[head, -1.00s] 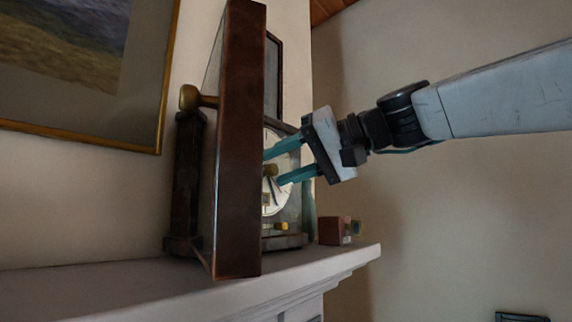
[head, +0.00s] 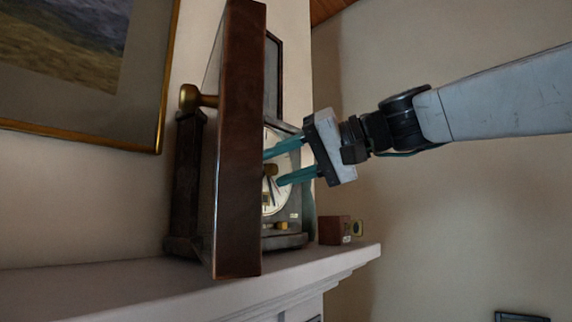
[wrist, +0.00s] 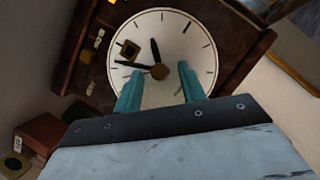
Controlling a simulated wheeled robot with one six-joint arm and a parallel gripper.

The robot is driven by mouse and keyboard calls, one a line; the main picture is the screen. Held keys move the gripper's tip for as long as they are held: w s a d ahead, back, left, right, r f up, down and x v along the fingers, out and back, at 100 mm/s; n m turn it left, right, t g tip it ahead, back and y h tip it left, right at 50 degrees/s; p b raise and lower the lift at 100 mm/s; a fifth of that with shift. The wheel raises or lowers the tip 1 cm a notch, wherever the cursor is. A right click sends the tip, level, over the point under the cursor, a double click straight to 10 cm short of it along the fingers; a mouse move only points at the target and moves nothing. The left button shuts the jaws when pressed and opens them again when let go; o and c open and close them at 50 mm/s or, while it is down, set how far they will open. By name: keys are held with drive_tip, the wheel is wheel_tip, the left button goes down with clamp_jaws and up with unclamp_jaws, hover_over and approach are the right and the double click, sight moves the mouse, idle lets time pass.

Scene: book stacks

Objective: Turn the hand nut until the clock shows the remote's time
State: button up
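The clock stands on the mantel in a dark wooden case (head: 238,140). Its white face (wrist: 200,45) shows in the wrist view, with one dark hand pointing left and one pointing up in the picture. The brass hand nut (wrist: 160,72) is at the face's centre; it also shows in the head view (head: 270,170). My gripper (head: 271,168) is at the face, its two teal fingers apart on either side of the nut. In the wrist view (wrist: 160,71) gaps show between fingers and nut. I cannot make out a remote or its time.
The open wooden door with a brass knob (head: 189,97) stands close to my fingers. A small red-brown box (head: 333,230) sits on the mantel (head: 130,292) beside the clock. A gold-framed picture (head: 75,60) hangs on the wall.

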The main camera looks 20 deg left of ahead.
drive_tip(key=v, duration=0.7)
drive_tip(key=shift+d, duration=0.4)
